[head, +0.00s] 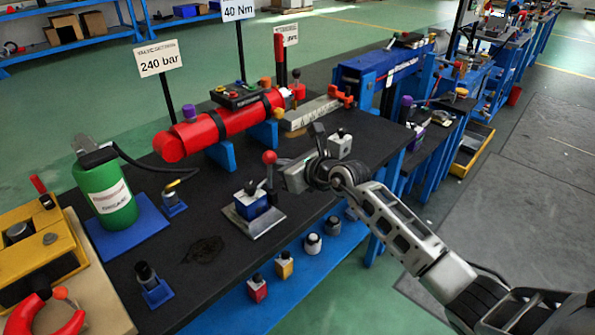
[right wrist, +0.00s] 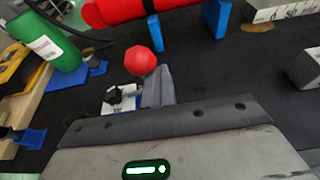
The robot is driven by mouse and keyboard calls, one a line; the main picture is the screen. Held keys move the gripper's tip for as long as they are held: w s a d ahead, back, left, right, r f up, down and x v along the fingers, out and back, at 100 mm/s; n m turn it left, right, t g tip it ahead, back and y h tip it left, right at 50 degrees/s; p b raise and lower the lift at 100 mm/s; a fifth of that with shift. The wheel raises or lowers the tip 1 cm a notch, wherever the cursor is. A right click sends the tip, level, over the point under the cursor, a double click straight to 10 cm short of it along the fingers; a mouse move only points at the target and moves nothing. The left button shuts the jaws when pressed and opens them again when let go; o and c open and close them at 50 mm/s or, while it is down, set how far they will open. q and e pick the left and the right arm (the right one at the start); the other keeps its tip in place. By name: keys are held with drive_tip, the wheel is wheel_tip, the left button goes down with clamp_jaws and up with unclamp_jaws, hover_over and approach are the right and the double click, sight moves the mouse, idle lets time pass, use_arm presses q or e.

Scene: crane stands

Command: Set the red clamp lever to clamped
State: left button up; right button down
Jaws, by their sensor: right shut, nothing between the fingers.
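The lever with a red ball knob (head: 269,157) stands roughly upright on a small blue clamp block (head: 251,203) on a metal plate. In the right wrist view the red knob (right wrist: 140,61) shows just beyond my gripper, with its grey stalk beside it. In the right wrist view my gripper hides the lower part of the lever and block. My left gripper is not in view.
A red cylinder (head: 220,127) lies on blue supports behind the lever. A green bottle (head: 106,190) stands on a blue base at left. A light grey block (head: 340,146) sits behind my gripper. The dark bench top (head: 208,270) is mostly clear in front and left of the lever.

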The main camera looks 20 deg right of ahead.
drive_tip(key=shift+w+a+r, duration=0.1)
drive_tip(key=shift+a+r, duration=0.05)
drive_tip(key=shift+r, duration=0.25)
drive_tip(key=d+f+b, duration=0.1)
drive_tip(key=b, duration=0.1)
drive_tip(key=w+d+f+b, duration=0.1)
drive_tip(key=f+b, duration=0.1)
drive_tip(key=shift+d, duration=0.4)
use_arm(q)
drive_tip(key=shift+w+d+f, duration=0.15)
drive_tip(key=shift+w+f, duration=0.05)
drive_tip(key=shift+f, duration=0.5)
use_arm(e)
drive_tip(key=s+d+r, duration=0.1)
drive_tip(key=s, duration=0.8)
drive_tip(key=shift+s+d+r, duration=0.3)
drive_tip(key=shift+d+r, duration=0.1)
